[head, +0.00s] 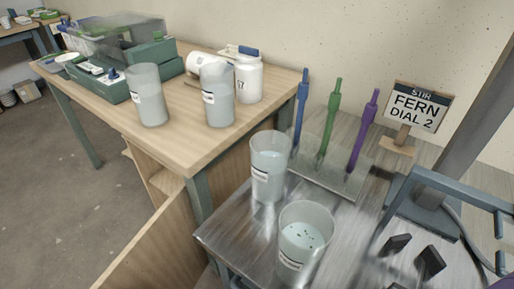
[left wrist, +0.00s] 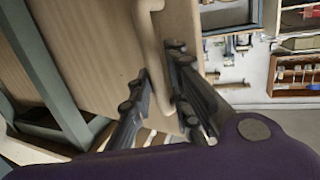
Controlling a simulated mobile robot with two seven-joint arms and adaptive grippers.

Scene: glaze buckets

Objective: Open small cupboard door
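The small cupboard is under the wooden table. Its door (head: 150,244) stands swung out from the table in the head view, its lower part cut off by the frame. In the left wrist view the door panel (left wrist: 88,45) fills the upper left, with a pale upright bar handle (left wrist: 150,40). My left gripper (left wrist: 160,75) has its dark fingers on either side of this handle and appears closed on it. It is not seen in the head view. My right gripper (head: 413,252) shows as two dark fingertips, apart and empty, over the metal cart at the lower right.
The metal cart (head: 225,232) holds two clear buckets (head: 268,170) (head: 303,245), coloured tools and a sign (head: 417,107). More buckets, a jar and green cases stand on the wooden table (head: 185,150). A table leg (head: 199,197) is close to the door. Floor (head: 60,220) at left is clear.

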